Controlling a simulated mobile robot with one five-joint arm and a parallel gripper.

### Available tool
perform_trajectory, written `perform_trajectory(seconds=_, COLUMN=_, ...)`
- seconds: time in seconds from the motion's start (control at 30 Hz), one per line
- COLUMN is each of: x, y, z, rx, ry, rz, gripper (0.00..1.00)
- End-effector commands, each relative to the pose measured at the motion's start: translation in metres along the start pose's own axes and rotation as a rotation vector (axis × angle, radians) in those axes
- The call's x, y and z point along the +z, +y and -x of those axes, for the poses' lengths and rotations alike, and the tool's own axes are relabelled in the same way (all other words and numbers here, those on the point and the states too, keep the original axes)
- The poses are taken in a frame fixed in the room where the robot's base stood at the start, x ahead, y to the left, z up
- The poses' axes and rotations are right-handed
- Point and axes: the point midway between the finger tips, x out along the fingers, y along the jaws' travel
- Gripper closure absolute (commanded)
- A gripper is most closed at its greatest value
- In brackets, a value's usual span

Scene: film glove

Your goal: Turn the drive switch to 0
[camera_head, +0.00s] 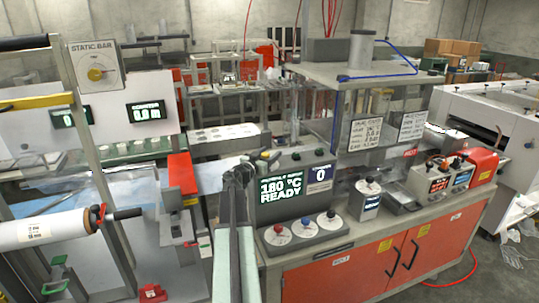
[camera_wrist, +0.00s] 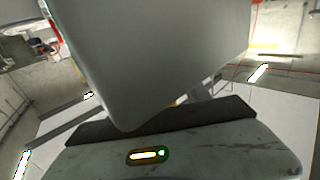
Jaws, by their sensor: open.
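No label naming the drive switch is readable. A control box (camera_head: 282,200) on the orange-fronted bench shows "180 °C READY" and, on a smaller display (camera_head: 321,174), "0". On the sloped panel before it are a red-capped knob (camera_head: 279,233), a blue-capped knob (camera_head: 305,225) and a white-and-dark knob (camera_head: 329,217). A "STATIC BAR" dial (camera_head: 97,73) stands at upper left. My gripper (camera_head: 240,174) is open, in front of the control box's left edge; its fingertips are small and dark. It appears apart from the knobs. The wrist view shows no knob.
A small knob box (camera_head: 367,196) and a red-ended switch box (camera_head: 452,177) stand on the bench to the right. A film roll (camera_head: 45,229) and a frame are at left. A large grey block (camera_wrist: 155,55) fills much of the wrist view.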

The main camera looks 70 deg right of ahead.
Motion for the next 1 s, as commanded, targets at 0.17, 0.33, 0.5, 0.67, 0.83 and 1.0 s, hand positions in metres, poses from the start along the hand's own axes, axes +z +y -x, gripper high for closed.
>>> perform_trajectory(seconds=0.17, x=0.0, y=0.0005, z=-0.0007, rx=0.0, ry=0.0, rz=0.0, gripper=0.45)
perform_trajectory(seconds=0.33, x=0.0, y=0.0007, z=-0.0007, rx=0.0, ry=0.0, rz=0.0, gripper=0.83)
perform_trajectory(seconds=0.5, x=0.0, y=0.0009, z=-0.0007, rx=0.0, ry=0.0, rz=0.0, gripper=1.0)
perform_trajectory(seconds=0.67, x=0.0001, y=0.0014, z=-0.0005, rx=-0.018, ry=0.0, rz=0.0, gripper=1.0)
perform_trajectory(seconds=0.83, x=0.0001, y=0.0002, z=0.0002, rx=-0.086, ry=0.0, rz=0.0, gripper=1.0)
perform_trajectory(seconds=1.0, x=0.0001, y=-0.0023, z=0.0008, rx=-0.206, ry=0.0, rz=0.0, gripper=1.0)
